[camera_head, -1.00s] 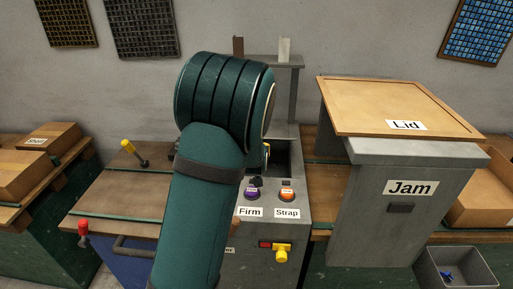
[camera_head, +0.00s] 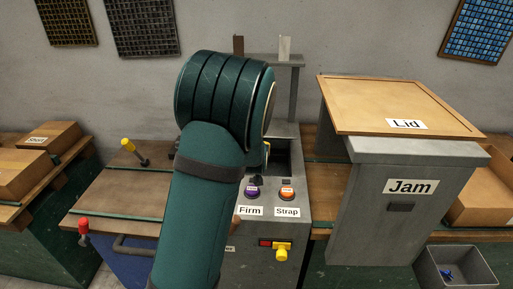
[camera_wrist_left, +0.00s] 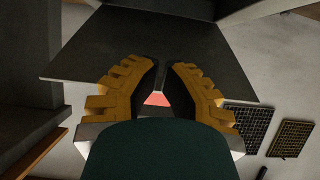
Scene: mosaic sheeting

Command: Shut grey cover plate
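A flat dark grey plate (camera_wrist_left: 100,48), which looks like the cover plate, spans the upper middle of the left wrist view. My left gripper (camera_wrist_left: 166,68) has yellow ribbed fingers with black inner pads, pointing at the plate. The fingertips are close together with a narrow dark gap; I cannot tell whether they touch or grip anything. In the head view my teal left arm hides this gripper and any cover plate behind it. A grey machine (camera_head: 304,215) with a dark opening (camera_head: 281,158) shows beside the arm. My right gripper is not in view.
The machine front has a purple button (camera_head: 252,192), an orange button (camera_head: 287,194) and a yellow knob (camera_head: 282,252). A grey Jam housing (camera_head: 385,220) with a wooden Lid board (camera_head: 390,100) stands right. A yellow-handled lever (camera_head: 130,147) and a red-handled lever (camera_head: 83,228) are left.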

